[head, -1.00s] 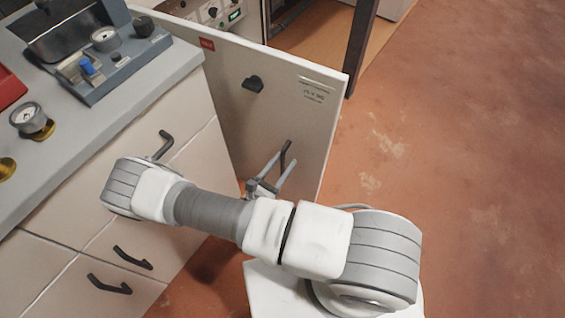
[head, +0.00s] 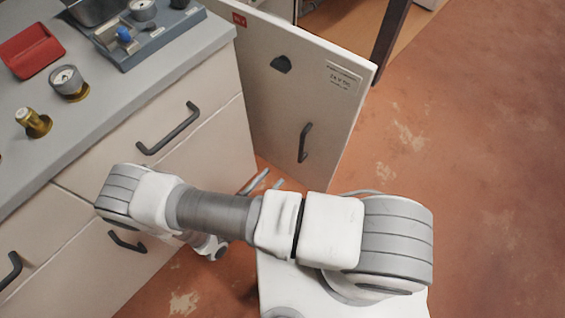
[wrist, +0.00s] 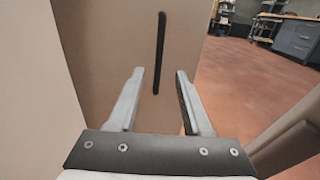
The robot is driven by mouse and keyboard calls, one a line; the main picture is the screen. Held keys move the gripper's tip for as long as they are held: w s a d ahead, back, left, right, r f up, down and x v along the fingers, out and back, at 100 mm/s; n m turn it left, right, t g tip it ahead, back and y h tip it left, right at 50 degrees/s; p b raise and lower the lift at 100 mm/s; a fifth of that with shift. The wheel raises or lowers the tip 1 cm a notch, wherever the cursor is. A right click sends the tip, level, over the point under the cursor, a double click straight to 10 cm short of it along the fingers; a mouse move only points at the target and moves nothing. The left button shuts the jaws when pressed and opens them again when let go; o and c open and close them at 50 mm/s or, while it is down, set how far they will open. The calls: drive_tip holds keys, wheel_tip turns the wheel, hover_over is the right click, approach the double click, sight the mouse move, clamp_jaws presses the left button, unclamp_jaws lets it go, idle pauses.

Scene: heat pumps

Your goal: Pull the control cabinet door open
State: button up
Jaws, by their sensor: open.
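The control cabinet door (head: 300,95) is a pale panel standing open, with part of the cabinet interior showing behind its top edge. It carries a dark bar handle (head: 304,143), a black knob (head: 281,64) and a printed label (head: 343,76). My gripper (head: 272,181) is open and empty, low in front of the door; its body is mostly hidden behind my arm. In the wrist view, the handle (wrist: 159,55) stands upright beyond the fingertips of my gripper (wrist: 159,75), apart from them. Its lower end shows between the two fingers.
A counter with drawers (head: 190,120) stands close at the left, its bar handles sticking out. Gauges (head: 67,80) and a red tray (head: 31,50) sit on top. The reddish floor (head: 470,170) at the right is clear. A workbench (wrist: 290,38) is far off in the wrist view.

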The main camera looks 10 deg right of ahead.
drive_tip(key=v, duration=0.2)
drive_tip(key=shift+s+a, duration=0.2)
drive_tip(key=shift+a, duration=0.05)
idle(0.5)
